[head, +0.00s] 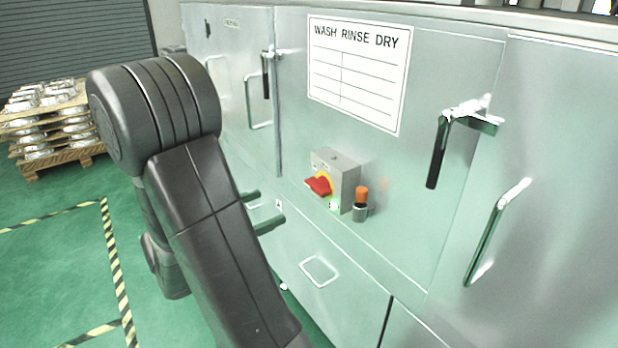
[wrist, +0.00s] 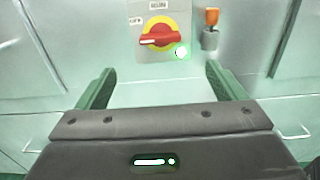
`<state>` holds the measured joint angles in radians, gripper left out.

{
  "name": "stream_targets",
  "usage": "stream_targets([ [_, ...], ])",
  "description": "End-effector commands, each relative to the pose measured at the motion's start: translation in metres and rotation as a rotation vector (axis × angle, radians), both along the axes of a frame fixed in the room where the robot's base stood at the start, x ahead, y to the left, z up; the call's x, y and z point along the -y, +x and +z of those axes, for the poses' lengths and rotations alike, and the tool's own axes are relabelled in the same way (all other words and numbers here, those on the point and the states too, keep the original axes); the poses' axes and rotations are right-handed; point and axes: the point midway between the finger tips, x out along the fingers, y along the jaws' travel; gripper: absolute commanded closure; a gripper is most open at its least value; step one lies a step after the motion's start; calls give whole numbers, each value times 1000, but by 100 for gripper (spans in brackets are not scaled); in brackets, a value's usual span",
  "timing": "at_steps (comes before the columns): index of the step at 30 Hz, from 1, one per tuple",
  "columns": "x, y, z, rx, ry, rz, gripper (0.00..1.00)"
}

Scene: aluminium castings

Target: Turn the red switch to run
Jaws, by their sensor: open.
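The red switch (head: 318,185) is a rotary handle on a yellow disc, on the front of a grey box fixed to the metal cabinet. It also shows in the wrist view (wrist: 161,40), where the handle lies roughly level with a pale mark at its left end. Labels sit above and beside the disc, too small to read surely. My gripper (wrist: 155,82) is open and empty, its two green fingers apart. In the wrist view the switch appears beyond the fingertips, between them and higher up. In the head view the fingers (head: 262,208) are left of and below the switch, not touching it.
An orange-topped fitting (head: 361,200) stands right of the switch box. Door handles (head: 484,232) and black-gripped latches (head: 437,152) stick out from the cabinet. A sign reading WASH RINSE DRY (head: 360,75) is above. Stacked castings on a pallet (head: 50,120) stand far left; the green floor between is clear.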

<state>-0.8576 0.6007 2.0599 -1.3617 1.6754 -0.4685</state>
Motion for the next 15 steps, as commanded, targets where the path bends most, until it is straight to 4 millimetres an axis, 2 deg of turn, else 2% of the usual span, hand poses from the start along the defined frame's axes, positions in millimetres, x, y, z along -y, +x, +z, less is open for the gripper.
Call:
stream_targets([
  [5,7,6,1,1,-7,4,9],
  [15,45,33,1,0,-5,0,9],
])
